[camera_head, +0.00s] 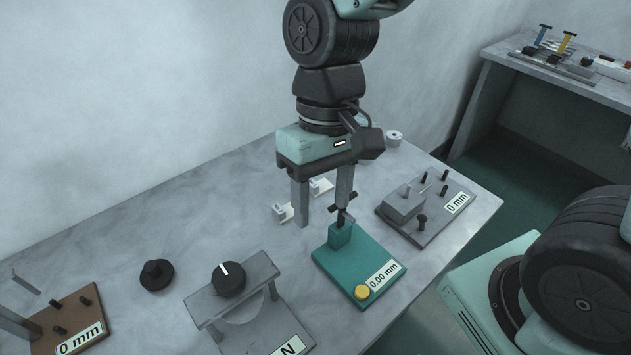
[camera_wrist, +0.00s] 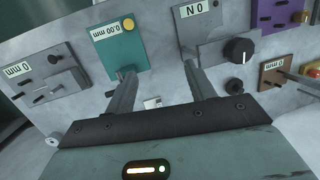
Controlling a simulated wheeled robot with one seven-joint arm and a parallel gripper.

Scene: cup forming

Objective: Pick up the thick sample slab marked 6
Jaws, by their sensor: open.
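Two small pale pieces lie on the grey bench in the head view, one by my left finger (camera_head: 283,212) and one behind, between my fingers (camera_head: 320,186). Their marks are too small to read, so I cannot tell which is the slab marked 6. In the wrist view a small pale piece with a dark mark (camera_wrist: 152,103) shows between the fingers, partly hidden by the gripper body. My gripper (camera_head: 322,213) points down over the bench, open with nothing between its fingertips. Its fingers also show in the wrist view (camera_wrist: 158,70).
A teal gauge (camera_head: 345,268) reading 0.00 mm stands close in front of my gripper. A grey 0 mm fixture (camera_head: 432,222) is to its right. A grey press with a knob (camera_head: 240,290), a dark knob (camera_head: 156,274) and a brown fixture (camera_head: 68,318) stand left.

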